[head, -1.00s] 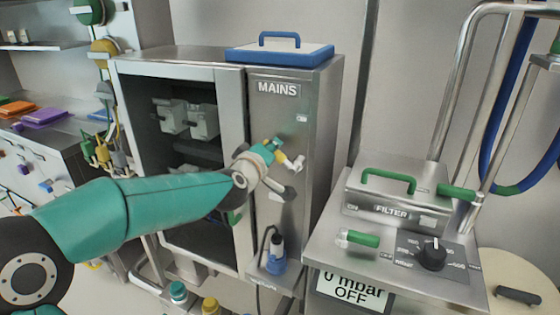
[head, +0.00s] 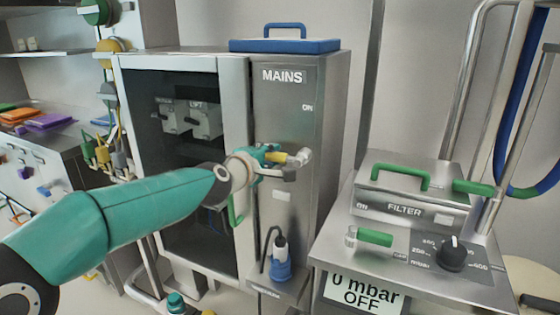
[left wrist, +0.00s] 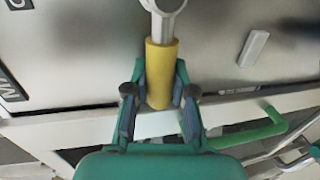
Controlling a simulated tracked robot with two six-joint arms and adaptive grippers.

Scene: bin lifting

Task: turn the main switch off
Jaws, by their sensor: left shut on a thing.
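The main switch is a lever with a yellow handle (head: 278,157) and a metal pivot end (head: 303,155) on the front of the grey MAINS cabinet (head: 325,110). The lever lies about level, its handle pointing left from the pivot. An ON label (head: 307,107) is above it. My left gripper (head: 266,154) is shut on the yellow handle, coming from the left. In the left wrist view, both fingers (left wrist: 160,95) flank the yellow handle (left wrist: 162,65), and the metal lever end is at the top. My right gripper is not in view.
A dark glass door (head: 185,140) with a green handle (head: 236,210) is left of the switch, behind my left arm. Below the switch is a blue-and-white plug (head: 280,262). To the right stands the FILTER unit (head: 405,210) with a dial and a display reading 0 mbar OFF.

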